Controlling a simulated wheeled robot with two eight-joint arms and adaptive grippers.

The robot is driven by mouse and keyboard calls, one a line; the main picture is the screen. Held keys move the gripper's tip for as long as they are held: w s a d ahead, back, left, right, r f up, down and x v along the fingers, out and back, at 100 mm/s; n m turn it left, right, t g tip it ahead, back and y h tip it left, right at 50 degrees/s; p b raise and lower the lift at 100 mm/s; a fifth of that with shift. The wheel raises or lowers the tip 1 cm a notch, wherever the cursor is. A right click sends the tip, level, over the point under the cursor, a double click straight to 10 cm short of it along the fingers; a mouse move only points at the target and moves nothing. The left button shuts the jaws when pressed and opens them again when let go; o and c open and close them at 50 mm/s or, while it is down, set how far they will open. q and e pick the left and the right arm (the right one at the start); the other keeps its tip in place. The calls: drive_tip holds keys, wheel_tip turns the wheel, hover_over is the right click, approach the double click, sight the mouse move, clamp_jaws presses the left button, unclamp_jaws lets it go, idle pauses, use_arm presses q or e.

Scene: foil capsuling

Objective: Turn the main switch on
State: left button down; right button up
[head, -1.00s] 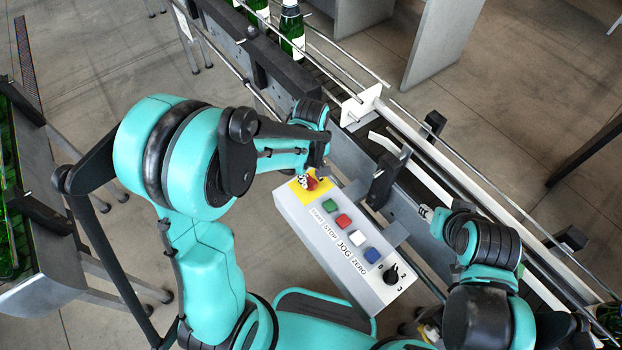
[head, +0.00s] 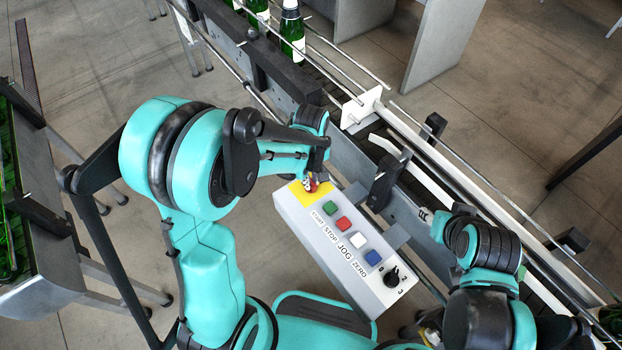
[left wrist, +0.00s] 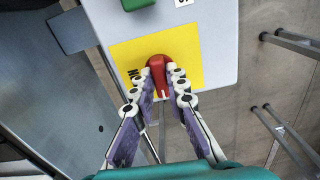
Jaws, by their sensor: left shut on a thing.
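The main switch is a red rotary handle (left wrist: 158,72) on a yellow plate (left wrist: 126,58) at the far left end of the grey control box (head: 312,248). My left gripper (left wrist: 163,83) is shut on the red handle, with one finger on each side of it in the left wrist view.
The box also carries a green button (head: 330,208), a red button (head: 343,223), a white button (head: 357,240), a blue button (head: 373,257) and a black selector knob (head: 391,277). The conveyor rail (head: 440,150) runs close behind the box. Bottles (head: 291,30) stand farther back.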

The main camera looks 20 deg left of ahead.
use_arm(q)
drive_tip(key=m, duration=0.4)
drive_tip(key=shift+m+b, duration=0.3)
drive_tip(key=shift+b, duration=0.05)
drive_tip(key=m, duration=0.9)
drive_tip(key=shift+b, duration=0.4)
drive_tip(key=shift+m, duration=1.8)
drive_tip(key=c, duration=1.5)
unclamp_jaws()
drive_tip(key=shift+c, duration=0.2)
drive_tip(key=shift+r, duration=0.1)
wheel_tip(320, 180, up, 12)
